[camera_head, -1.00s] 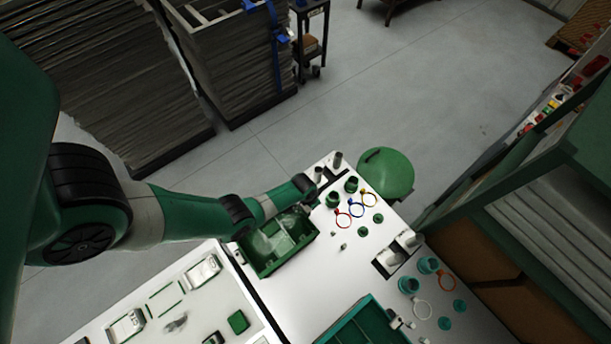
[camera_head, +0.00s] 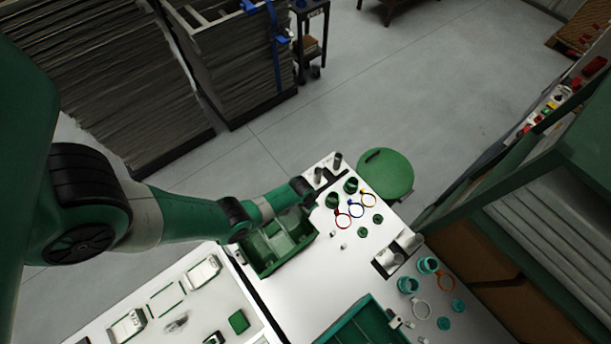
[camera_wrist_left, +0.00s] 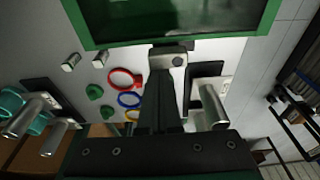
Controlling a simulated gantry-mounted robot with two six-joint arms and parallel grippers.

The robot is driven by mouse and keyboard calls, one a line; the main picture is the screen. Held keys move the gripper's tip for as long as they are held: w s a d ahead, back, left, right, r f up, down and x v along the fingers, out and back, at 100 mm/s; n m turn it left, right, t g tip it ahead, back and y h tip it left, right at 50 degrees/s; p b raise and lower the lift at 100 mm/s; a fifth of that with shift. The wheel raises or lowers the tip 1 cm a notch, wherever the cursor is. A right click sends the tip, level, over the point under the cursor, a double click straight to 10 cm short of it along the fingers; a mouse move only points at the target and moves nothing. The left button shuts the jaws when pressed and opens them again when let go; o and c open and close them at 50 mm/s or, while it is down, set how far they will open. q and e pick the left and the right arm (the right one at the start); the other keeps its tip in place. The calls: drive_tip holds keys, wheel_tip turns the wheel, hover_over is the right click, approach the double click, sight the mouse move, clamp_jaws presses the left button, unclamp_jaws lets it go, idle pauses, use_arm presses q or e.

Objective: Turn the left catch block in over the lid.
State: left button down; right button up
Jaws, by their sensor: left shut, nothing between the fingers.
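My left gripper (camera_wrist_left: 166,85) points at the near wall of an open green compartmented box (camera_wrist_left: 100,38) in the left wrist view. Its dark fingers look shut and empty. I cannot make out a lid for certain. My right gripper is out of view.
Red, blue and yellow rings (camera_head: 343,221) and green pots (camera_head: 333,200) stand right of the box. Metal posts (camera_head: 337,160) rise at the table's far end. A teal box (camera_head: 360,325) is at the near edge. The table between the boxes is mostly clear.

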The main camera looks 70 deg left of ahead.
use_arm(q)
drive_tip(key=shift+s+d, duration=0.2)
drive_tip(key=shift+s, duration=0.15)
idle(0.3)
drive_tip(key=shift+s+d+p, duration=0.1)
drive_tip(key=shift+s+p, duration=0.1)
drive_tip(key=shift+p, duration=0.1)
drive_tip(key=shift+s, duration=0.45)
drive_tip(key=shift+p, duration=0.3)
idle(0.3)
wheel_tip(320, 180, up, 7)
drive_tip(key=p, duration=0.6)
drive_tip(key=shift+r+p, duration=0.1)
drive_tip(key=shift+p, duration=0.3)
